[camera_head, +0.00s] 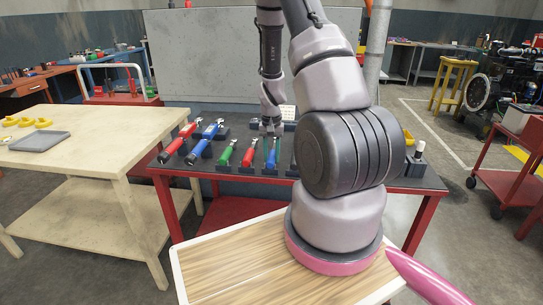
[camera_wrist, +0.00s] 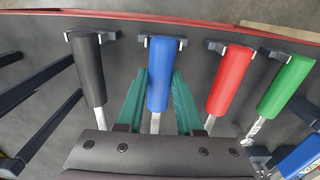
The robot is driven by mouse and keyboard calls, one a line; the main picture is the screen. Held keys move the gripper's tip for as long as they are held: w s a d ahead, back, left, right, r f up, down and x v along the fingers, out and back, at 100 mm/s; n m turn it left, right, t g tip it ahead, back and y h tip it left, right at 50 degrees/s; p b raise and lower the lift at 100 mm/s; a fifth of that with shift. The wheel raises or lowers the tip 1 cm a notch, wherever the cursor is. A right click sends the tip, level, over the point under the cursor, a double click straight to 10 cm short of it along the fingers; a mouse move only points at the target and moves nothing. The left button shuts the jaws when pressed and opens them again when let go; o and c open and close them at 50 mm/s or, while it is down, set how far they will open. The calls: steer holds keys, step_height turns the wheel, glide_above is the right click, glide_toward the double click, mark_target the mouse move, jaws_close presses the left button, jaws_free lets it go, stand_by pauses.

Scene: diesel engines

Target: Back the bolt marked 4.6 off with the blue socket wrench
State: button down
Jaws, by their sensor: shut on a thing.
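The blue socket wrench (camera_head: 271,159) lies in its rack on the dark tabletop, in a row with other wrenches. In the wrist view its blue handle (camera_wrist: 165,75) points away from the palm, and its metal shaft runs back under the palm. My gripper (camera_head: 270,146) reaches down over it. In the wrist view the teal fingers of my gripper (camera_wrist: 160,82) lie on both sides of the wrench, shut on it. The wrench's socket end is hidden under the palm. No bolt marked 4.6 can be made out in either view.
A red-handled wrench (camera_wrist: 231,80) and a black-handled one (camera_wrist: 89,68) lie close on either side, with a green-handled one (camera_wrist: 286,86) beyond. A larger blue wrench (camera_head: 205,142) lies farther left. An engine (camera_head: 482,92) stands at the far right, behind a red cart (camera_head: 511,178).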

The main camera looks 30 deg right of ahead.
steer(key=shift+r, duration=2.65)
